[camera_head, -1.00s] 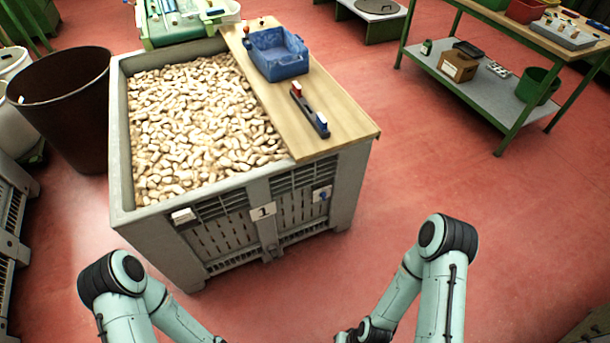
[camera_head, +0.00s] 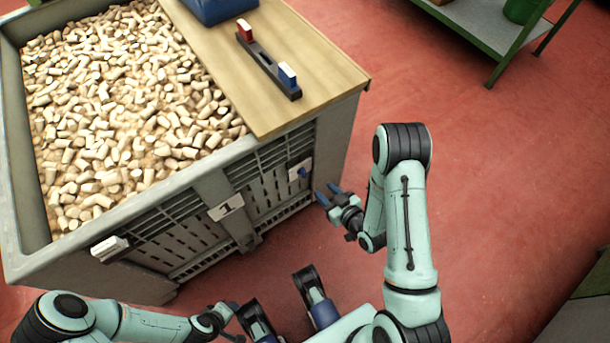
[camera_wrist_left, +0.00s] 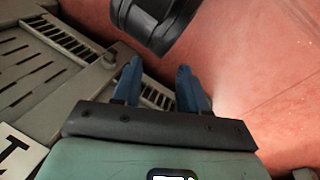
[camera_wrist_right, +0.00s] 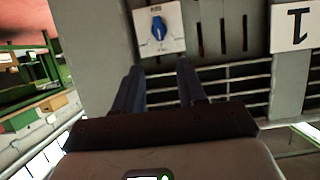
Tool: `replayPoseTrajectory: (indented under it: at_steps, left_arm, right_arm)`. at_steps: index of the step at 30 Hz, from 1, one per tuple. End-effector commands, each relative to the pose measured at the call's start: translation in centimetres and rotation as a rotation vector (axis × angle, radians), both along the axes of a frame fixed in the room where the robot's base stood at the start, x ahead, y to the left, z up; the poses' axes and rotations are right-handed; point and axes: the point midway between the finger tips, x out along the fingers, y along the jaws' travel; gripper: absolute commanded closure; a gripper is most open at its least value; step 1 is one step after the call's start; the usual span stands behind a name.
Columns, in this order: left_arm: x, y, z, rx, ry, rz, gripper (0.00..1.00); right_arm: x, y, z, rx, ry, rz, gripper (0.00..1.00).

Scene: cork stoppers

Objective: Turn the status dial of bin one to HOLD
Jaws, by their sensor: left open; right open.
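Bin one is a grey slatted crate (camera_head: 190,190) full of corks, with a "1" plate (camera_head: 226,208) on its front; the plate also shows in the right wrist view (camera_wrist_right: 291,26). The status dial (camera_head: 299,170) is a blue knob on a white plate at the right of the front. In the right wrist view the dial (camera_wrist_right: 158,30) lies ahead of the fingertips, its knob roughly upright in the picture; its lettering is too small to read. My right gripper (camera_head: 328,190) is open and empty, apart from the dial. My left gripper (camera_wrist_left: 158,72) is open and empty, low before the bin.
A wooden board (camera_head: 290,60) covers the bin's right part, holding a blue tray (camera_head: 212,8) and a dark bar with red and blue ends (camera_head: 268,66). A white block (camera_head: 110,247) sits on the front left.

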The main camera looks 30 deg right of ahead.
Motion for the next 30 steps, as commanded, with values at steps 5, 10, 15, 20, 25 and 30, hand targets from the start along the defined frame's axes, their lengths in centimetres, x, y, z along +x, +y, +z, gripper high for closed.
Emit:
replayPoseTrajectory:
  at_steps: [5, 10, 15, 20, 25, 30]
  left_arm:
    - [0.8, 0.4, -0.7, 0.011, -0.022, 0.009, 0.57]
    - [2.0, 1.0, -1.5, 0.025, -0.051, 0.021, 0.57]
    - [2.9, 1.5, -2.2, 0.038, -0.075, 0.031, 0.57]
    - [3.4, 1.8, -2.5, 0.045, -0.089, 0.037, 0.57]
    - [3.6, 1.9, -2.5, 0.047, -0.095, 0.040, 0.57]
    - [3.6, 1.9, -2.5, 0.047, -0.095, 0.040, 0.57]
  right_arm:
    - [3.3, 0.3, -1.4, 0.000, -0.001, 0.001, 0.60]
    - [6.7, 0.7, -2.8, 0.002, 0.000, 0.001, 0.60]
    - [9.3, 0.8, -4.0, 0.002, 0.002, 0.000, 0.60]
    - [10.7, 0.9, -4.5, 0.003, 0.003, -0.002, 0.60]
    - [11.0, 0.9, -4.6, 0.003, 0.005, -0.003, 0.60]
    - [11.0, 0.9, -4.6, 0.003, 0.005, -0.002, 0.60]
